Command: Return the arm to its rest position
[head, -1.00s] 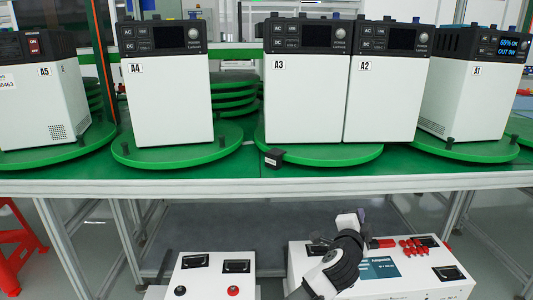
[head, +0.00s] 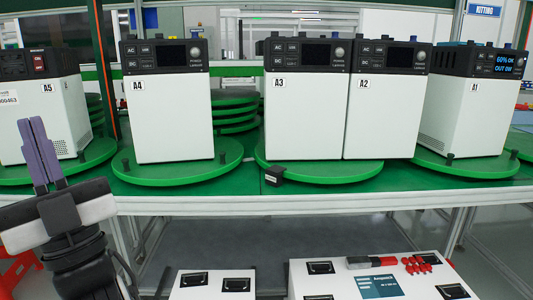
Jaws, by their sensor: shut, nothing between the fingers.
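My gripper (head: 40,150) is at the left of the head view, with its purple fingers pointing up and pressed together. It is shut and empty. It stands in front of the table edge and overlaps the lower front of the unit labelled A5 (head: 55,115) in the picture. The wrist and part of the arm show below it. The rest of my arm is out of view.
White units A4 (head: 168,115), A3 (head: 303,120), A2 (head: 383,120) and A1 (head: 470,115) stand on green turntables on the green table (head: 228,195). A small black block (head: 274,175) sits near the table edge. Two white boxes, left (head: 212,287) and right (head: 340,285), stand below in front. Red clips (head: 418,264) lie on the right box.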

